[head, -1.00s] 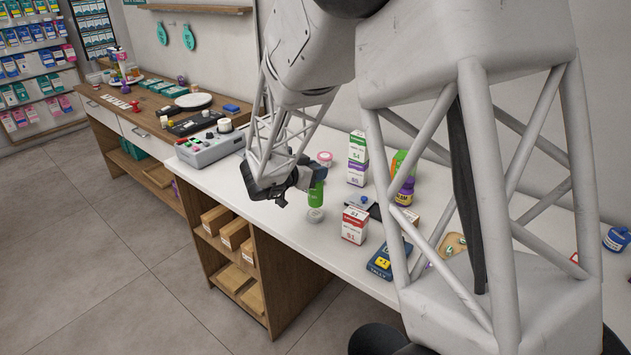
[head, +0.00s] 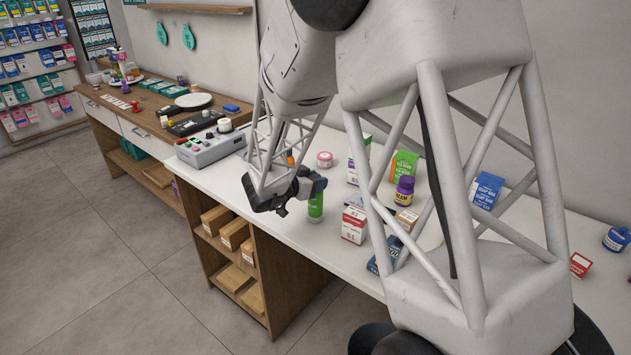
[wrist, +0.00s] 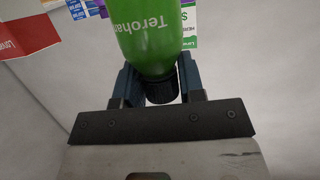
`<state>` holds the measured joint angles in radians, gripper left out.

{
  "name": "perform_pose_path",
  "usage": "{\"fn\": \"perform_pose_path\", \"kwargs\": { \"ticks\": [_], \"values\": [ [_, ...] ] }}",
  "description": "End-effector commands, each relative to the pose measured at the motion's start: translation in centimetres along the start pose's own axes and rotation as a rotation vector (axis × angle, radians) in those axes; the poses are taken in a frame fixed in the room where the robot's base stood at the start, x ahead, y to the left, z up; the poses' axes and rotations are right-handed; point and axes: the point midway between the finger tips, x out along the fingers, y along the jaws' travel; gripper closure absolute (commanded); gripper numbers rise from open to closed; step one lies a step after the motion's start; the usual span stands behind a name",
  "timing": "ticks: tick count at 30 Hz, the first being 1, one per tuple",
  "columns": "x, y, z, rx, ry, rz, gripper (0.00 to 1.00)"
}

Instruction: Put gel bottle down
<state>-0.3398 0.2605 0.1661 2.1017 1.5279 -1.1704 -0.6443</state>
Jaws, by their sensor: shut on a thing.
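The gel bottle is green with a black cap and pale lettering. It shows in the wrist view (wrist: 152,35) and in the head view (head: 316,207). My gripper (wrist: 161,82) is shut on it near the cap, with one finger on each side. In the head view my gripper (head: 312,187) is at the bottle's top end, over the front part of the white counter (head: 275,218). The bottle looks about upright, base down. I cannot tell whether its base touches the counter.
A red and white box (head: 354,225) stands close to the right of the bottle. A pink-lidded jar (head: 324,159), a purple bottle (head: 404,190) and a green box (head: 403,165) stand behind. A grey console (head: 210,146) is at the left. Bare counter lies left of the bottle.

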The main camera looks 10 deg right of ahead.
Motion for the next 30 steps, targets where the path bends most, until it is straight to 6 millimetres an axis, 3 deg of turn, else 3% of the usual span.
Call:
{"fn": "perform_pose_path", "kwargs": {
  "ticks": [4,5,9,21,30],
  "values": [
    [0.1,0.0,0.2,0.000,0.000,0.000,1.00],
    [0.1,0.0,0.2,0.000,0.000,0.000,0.59],
    [0.1,0.0,0.2,0.000,0.000,0.000,0.38],
    [0.0,0.0,-0.1,0.000,0.000,0.000,0.37],
    [-2.1,0.0,0.0,0.000,-0.001,-0.002,0.37]
  ]
}}
